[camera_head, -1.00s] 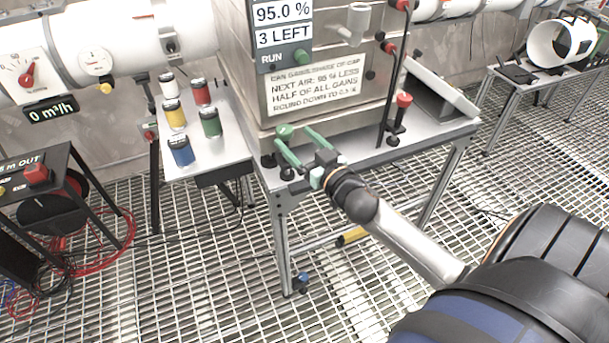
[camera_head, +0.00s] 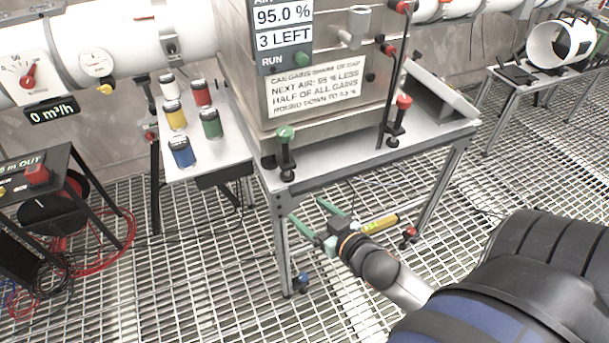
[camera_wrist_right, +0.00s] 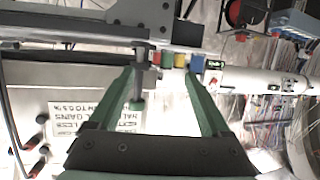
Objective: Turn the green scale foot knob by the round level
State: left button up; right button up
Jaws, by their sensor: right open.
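The green knob (camera_head: 285,133) tops a dark foot post at the front left corner of the steel bench top, beside the large metal box. My right gripper (camera_head: 306,210) is open and empty, below the bench's front edge and lower than the knob, apart from it. Its two green fingers point up and left, near the bench's left leg. I cannot make out a round level. My left gripper is out of view.
A red knob (camera_head: 403,101) tops another post on the bench (camera_head: 340,160). A side table holds several coloured canisters (camera_head: 177,117). A yellow cylinder (camera_head: 380,223) sits below the bench. Blue (camera_head: 302,277) and red (camera_head: 409,232) pieces are near floor level.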

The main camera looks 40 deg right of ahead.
jog(key=s+a+f+n+g+y, duration=0.1)
jog(key=s+a+f+g, duration=0.2)
jog(key=s+a+f, duration=0.2)
notch_tip(320, 180, down, 3)
jog(key=shift+s+a+p, duration=0.35)
jog(key=shift+a+p, duration=0.1)
jog(key=shift+a, duration=0.1)
